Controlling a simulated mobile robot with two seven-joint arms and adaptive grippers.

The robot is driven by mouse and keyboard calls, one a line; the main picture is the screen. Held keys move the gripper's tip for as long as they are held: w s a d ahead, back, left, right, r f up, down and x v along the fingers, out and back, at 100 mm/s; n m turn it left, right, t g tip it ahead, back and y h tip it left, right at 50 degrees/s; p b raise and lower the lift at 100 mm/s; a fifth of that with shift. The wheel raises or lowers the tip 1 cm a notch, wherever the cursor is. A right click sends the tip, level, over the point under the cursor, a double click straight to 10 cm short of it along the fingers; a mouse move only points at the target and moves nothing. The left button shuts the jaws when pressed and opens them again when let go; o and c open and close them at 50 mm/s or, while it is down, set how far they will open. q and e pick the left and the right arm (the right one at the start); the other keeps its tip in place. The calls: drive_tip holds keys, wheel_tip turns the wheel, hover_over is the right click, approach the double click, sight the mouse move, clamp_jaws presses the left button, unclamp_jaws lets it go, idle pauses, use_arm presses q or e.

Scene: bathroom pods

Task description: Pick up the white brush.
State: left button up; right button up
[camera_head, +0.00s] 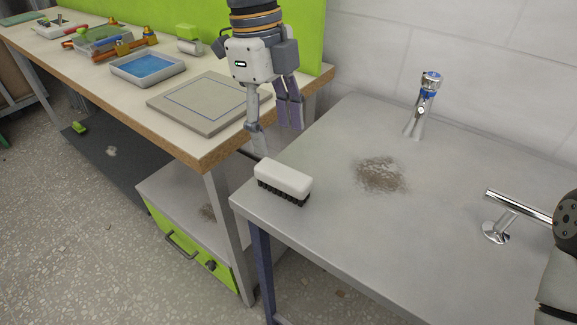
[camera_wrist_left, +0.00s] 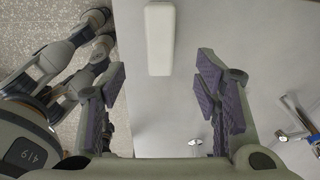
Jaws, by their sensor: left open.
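The white brush (camera_head: 283,180) lies on the grey metal table near its left edge, white block up and dark bristles down. My left gripper (camera_head: 273,125) hangs above and behind it, open and empty, fingers pointing down and apart from the brush. In the left wrist view the brush's white top (camera_wrist_left: 160,40) shows at the upper middle, beyond the spread purple-padded fingers of the left gripper (camera_wrist_left: 162,85). My right gripper does not show; only part of an arm appears at the right edge of the head view.
A dirt patch (camera_head: 380,174) marks the grey table (camera_head: 330,235). A chrome tap (camera_head: 422,105) stands at the back and a chrome fixture (camera_head: 503,220) at right. The wooden workbench (camera_head: 195,142) at left carries a grey board (camera_head: 208,103) and a blue tray (camera_head: 148,67).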

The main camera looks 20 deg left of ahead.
sight(283, 171)
use_arm(q)
drive_tip(key=f, duration=0.6)
drive_tip(key=d+f, duration=0.1)
drive_tip(key=f, duration=0.2)
drive_tip(key=shift+s+d+f, duration=0.1)
drive_tip(key=shift+s+f, duration=0.1)
drive_tip(key=shift+f, duration=0.05)
drive_tip(key=c, duration=1.3)
